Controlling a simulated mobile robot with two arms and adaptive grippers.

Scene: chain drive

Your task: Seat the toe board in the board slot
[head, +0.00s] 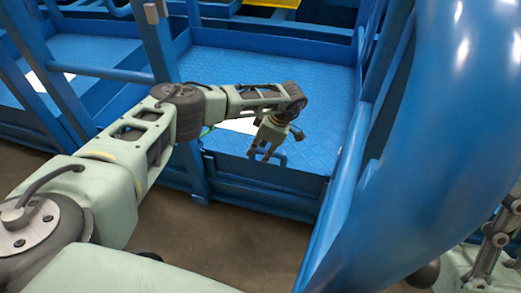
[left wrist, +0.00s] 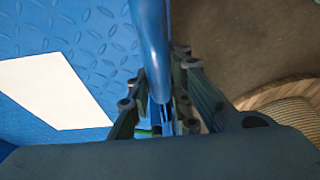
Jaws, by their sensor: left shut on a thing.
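My left gripper (head: 263,153) points down at the front edge of the blue platform, its fingers closed around a blue rounded bar. I take this bar for the top of the toe board (head: 265,180), a blue panel along that edge. In the left wrist view the bar (left wrist: 151,45) runs between the fingers of the gripper (left wrist: 158,108), which hide its lower part. I cannot make out the board slot, or whether the board sits in it. At the lower right, part of my right arm shows; its finger state is unclear.
The blue diamond-plate floor (head: 290,80) lies behind the gripper, with a white flat patch (head: 240,125) on it. Blue posts and rails (head: 160,50) stand at the left. A large blue curved tube (head: 440,130) fills the right side. Brown ground (head: 230,235) lies below.

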